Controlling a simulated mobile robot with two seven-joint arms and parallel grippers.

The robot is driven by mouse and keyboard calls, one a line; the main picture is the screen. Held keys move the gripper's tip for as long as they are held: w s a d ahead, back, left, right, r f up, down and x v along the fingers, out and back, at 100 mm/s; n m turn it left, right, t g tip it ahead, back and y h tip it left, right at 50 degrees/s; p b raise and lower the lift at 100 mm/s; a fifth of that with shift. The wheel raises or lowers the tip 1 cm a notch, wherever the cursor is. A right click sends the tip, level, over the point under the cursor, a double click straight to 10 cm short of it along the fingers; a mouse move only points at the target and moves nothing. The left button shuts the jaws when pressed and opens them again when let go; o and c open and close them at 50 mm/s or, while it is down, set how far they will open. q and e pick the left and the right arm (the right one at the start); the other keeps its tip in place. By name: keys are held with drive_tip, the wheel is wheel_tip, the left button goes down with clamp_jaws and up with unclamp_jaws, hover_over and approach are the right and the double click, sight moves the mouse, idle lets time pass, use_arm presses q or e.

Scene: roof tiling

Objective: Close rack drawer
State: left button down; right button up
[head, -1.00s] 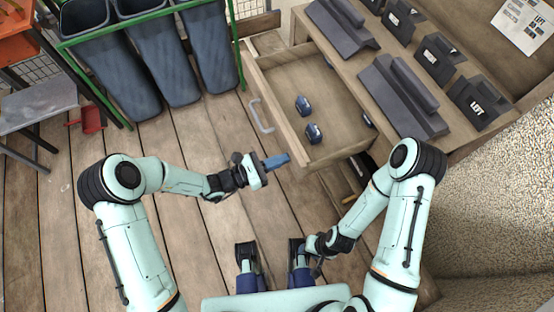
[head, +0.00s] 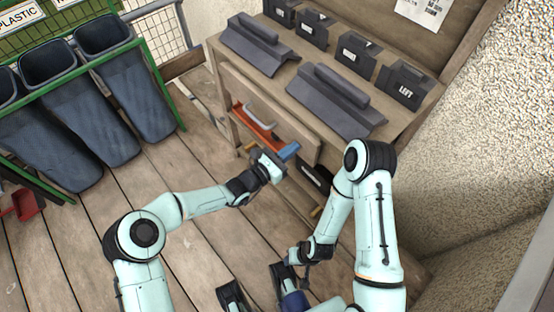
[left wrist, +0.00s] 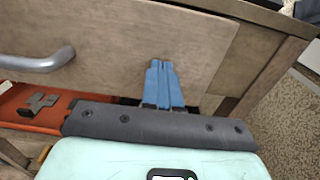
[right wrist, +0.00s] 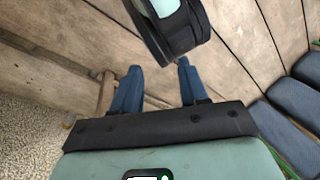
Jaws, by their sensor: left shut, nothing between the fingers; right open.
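The rack drawer's wooden front (head: 308,142) sits under the rack's worktop, and the inside of the drawer is hidden. It looks shut or nearly so; I cannot tell whether a small gap is left. Its grey bar handle (head: 259,111) also shows at the left of the left wrist view (left wrist: 38,60). My left gripper (head: 290,150) is shut and empty. Its blue fingertips (left wrist: 162,68) are at the drawer front, right of the handle, touching or very close. My right gripper (right wrist: 158,72) is open and empty, low over the floor boards.
Grey ridge pieces (head: 335,100) and black boxes (head: 405,83) stand on the worktop (head: 290,88). An orange object (left wrist: 25,108) lies below the drawer. Dark bins (head: 130,95) in a green frame stand at the left. The plank floor (head: 190,165) between is clear.

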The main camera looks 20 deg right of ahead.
use_arm(q)
drive_tip(key=shift+w+d+r, duration=0.15)
drive_tip(key=shift+w+d, duration=0.05)
drive_tip(key=shift+d, duration=0.5)
use_arm(e)
drive_tip(key=shift+w+f, duration=0.2)
drive_tip(key=shift+w, duration=0.05)
use_arm(q)
drive_tip(key=shift+r, duration=0.1)
drive_tip(key=p+v, duration=0.2)
drive_tip(key=v, duration=1.1)
drive_tip(key=shift+a, duration=0.35)
use_arm(e)
drive_tip(key=shift+g, duration=0.4)
drive_tip(key=s+r, duration=0.1)
drive_tip(key=s+a+r, duration=0.1)
drive_tip(key=s, duration=0.1)
drive_tip(key=shift+s+a+r, duration=0.2)
drive_tip(key=shift+r, duration=0.15)
use_arm(q)
drive_tip(key=shift+s, duration=0.1)
